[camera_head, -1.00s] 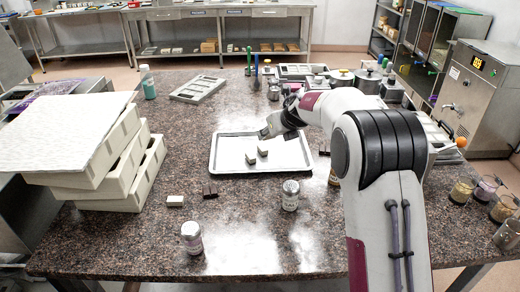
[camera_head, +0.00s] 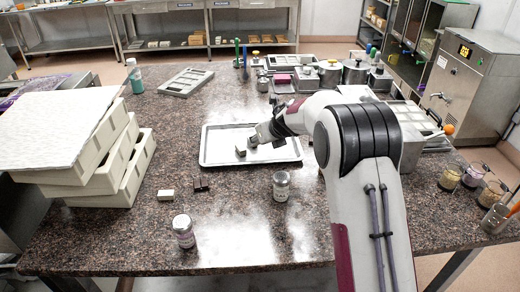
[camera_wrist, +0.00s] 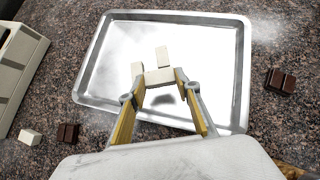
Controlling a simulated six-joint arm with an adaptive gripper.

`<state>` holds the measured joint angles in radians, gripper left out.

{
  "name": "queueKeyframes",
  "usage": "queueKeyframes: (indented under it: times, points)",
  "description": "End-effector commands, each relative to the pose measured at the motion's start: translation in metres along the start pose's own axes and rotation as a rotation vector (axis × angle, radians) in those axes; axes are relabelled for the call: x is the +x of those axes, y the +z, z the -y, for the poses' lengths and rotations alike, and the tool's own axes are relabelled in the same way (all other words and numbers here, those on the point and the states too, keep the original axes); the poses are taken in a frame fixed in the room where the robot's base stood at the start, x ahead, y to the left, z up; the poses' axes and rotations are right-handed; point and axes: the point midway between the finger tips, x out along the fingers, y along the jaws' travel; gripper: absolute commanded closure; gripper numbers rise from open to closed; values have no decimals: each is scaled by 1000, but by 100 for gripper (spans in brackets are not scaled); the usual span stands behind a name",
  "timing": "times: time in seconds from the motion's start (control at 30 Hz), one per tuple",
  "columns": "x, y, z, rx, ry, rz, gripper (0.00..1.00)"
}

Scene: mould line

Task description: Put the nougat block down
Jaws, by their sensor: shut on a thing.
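The shallow metal tray (camera_head: 212,160) lies on the speckled stone table. My gripper (camera_wrist: 162,77) is shut on a pale block, the nougat block (camera_wrist: 159,76), which spans its fingertips over the tray. I cannot tell whether the held block touches the tray floor.
A white block (camera_head: 166,195) and a dark chocolate piece (camera_head: 201,185) lie in front of the tray. Two jars (camera_head: 281,187) (camera_head: 184,231) stand nearer. Stacked moulds (camera_head: 130,170) are at left. The tray's near part is clear.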

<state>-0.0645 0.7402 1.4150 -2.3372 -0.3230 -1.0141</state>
Motion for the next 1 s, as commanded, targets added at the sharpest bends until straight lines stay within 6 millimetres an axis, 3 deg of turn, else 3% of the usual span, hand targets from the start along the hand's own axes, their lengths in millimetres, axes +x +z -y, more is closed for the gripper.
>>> queueKeyframes:
  times: [0.53,1.0]
  points:
    - [5,-5,0,0,0,-1,79]
    - [28,-28,0,1,-1,-1,79]
